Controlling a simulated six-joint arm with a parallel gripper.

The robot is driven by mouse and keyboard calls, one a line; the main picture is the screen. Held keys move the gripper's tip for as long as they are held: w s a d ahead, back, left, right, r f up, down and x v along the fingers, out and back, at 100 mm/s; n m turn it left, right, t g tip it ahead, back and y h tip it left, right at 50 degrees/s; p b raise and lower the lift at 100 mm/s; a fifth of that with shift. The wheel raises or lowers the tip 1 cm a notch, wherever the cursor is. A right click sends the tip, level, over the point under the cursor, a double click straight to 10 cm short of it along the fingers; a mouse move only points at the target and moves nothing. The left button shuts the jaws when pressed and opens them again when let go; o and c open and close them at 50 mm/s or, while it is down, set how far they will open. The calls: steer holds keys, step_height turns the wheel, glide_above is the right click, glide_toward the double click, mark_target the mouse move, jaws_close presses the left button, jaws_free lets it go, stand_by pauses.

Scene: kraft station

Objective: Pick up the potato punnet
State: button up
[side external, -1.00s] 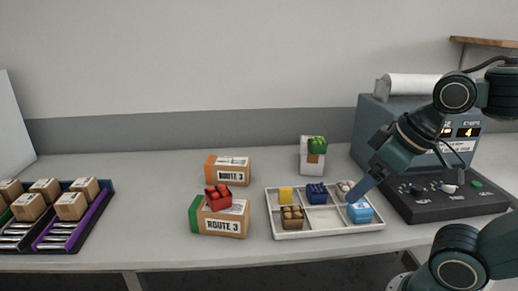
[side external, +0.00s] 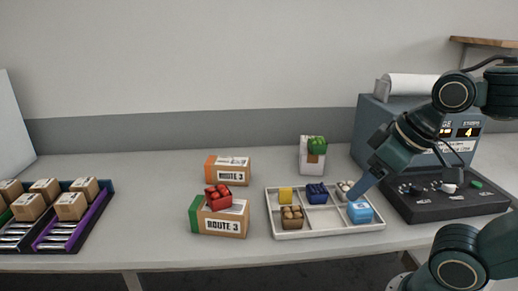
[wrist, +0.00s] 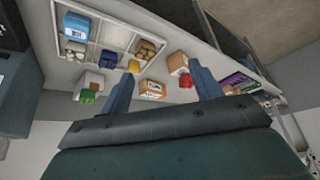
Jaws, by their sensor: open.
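The potato punnet (side external: 292,217) is a small brown tub of tan potatoes. It sits in the front left compartment of the white divided tray (side external: 330,233). In the wrist view the punnet (wrist: 148,49) shows near the top, inside the tray.
The tray also holds a yellow block (side external: 285,195), a dark blue punnet (side external: 317,193), a pale egg-like pack (side external: 345,187) and a light blue box (side external: 360,213). Cartons, one bearing a red punnet (side external: 218,197), stand left. A dark console (side external: 445,199) stands right.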

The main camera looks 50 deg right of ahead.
steer(key=m+g+y, duration=0.1)
steer(key=m+g, duration=0.6)
steer(key=m, duration=0.2)
glide_above(292, 211)
steer(key=w+d, duration=0.2)
step_height(292, 211, down, 9)
steer(key=shift+s, duration=0.2)
steer(key=shift+s+a+f, duration=0.15)
steer(key=shift+a+f, duration=0.05)
steer(key=shift+f, duration=1.2)
steer(key=shift+s+a+f, duration=0.15)
steer(key=shift+s+f, duration=0.05)
steer(key=shift+f, duration=1.2)
steer(key=shift+s+a+f, duration=0.15)
steer(key=shift+a+f, duration=0.05)
steer(key=shift+f, duration=1.2)
steer(key=shift+f, duration=0.1)
steer(key=shift+s+a+f, duration=0.1)
steer(key=shift+a+f, duration=0.05)
steer(key=shift+f, duration=0.65)
steer(key=shift+s+a+f, duration=0.1)
steer(key=shift+a+f, duration=0.05)
steer(key=shift+f, duration=0.7)
steer(key=shift+s+a+f, duration=0.1)
steer(key=shift+a+f, duration=0.05)
steer(key=shift+f, duration=0.65)
steer(key=shift+c, duration=0.2)
